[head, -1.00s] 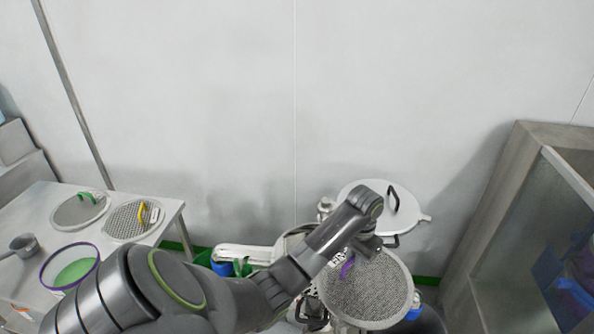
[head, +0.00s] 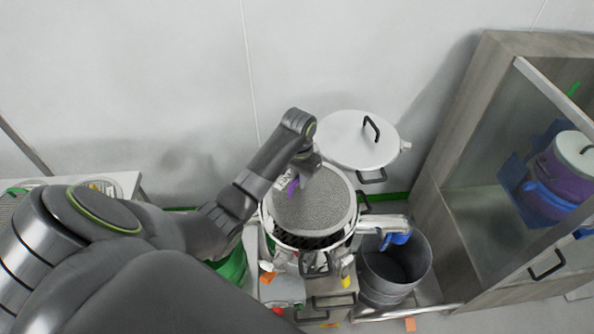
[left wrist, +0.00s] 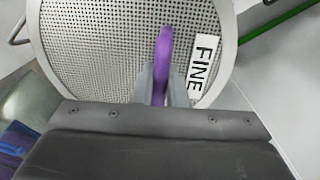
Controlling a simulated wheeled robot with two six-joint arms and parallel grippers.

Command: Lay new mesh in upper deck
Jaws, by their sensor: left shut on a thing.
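A round grey mesh screen (head: 318,205) with a purple handle (head: 292,186) lies over the open top of the sifter (head: 270,238) in the head view. I cannot tell whether it touches the deck or hangs just above it. In the left wrist view the mesh (left wrist: 100,45) fills the upper part, with a white label reading FINE (left wrist: 202,66). The right gripper is not in view.
A white round lid (head: 345,145) with a black handle sits behind the sifter. A grey bin (head: 420,265) stands to the right under a spout. A cabinet (head: 455,165) holding purple containers (head: 560,180) is at the far right. A table edge (head: 125,182) shows at left.

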